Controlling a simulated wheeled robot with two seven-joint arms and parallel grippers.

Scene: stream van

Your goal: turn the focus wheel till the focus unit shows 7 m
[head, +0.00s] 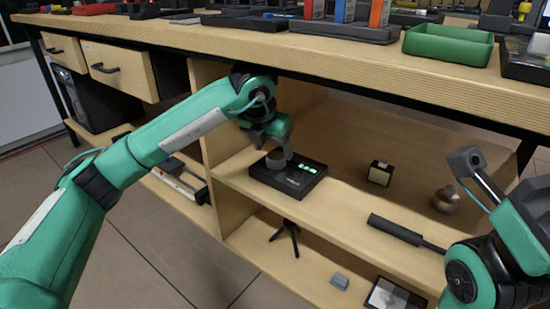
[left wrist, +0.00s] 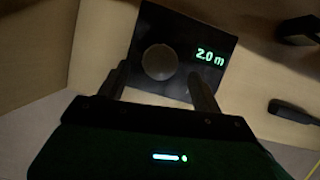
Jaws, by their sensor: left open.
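The focus unit (head: 293,184) is a flat black box on the middle shelf under the bench. Its green display (left wrist: 210,57) reads 2.0 m in the left wrist view. The focus wheel (left wrist: 160,62) is a round grey knob on top of the unit; it also shows in the head view (head: 276,160). My left gripper (left wrist: 163,82) is open, its two fingers pointing at the wheel from either side of its near edge. I cannot tell whether a finger touches the wheel. My right arm shows at the right edge of the head view, but its fingertips are not clearly visible.
A small dark box with a pale face (head: 380,173), a brown rounded object (head: 446,199) and a black cylinder with a thin rod (head: 395,230) are on the same shelf. The bench edge (head: 330,62) overhangs it. A small tripod (head: 286,238) stands on the lower shelf.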

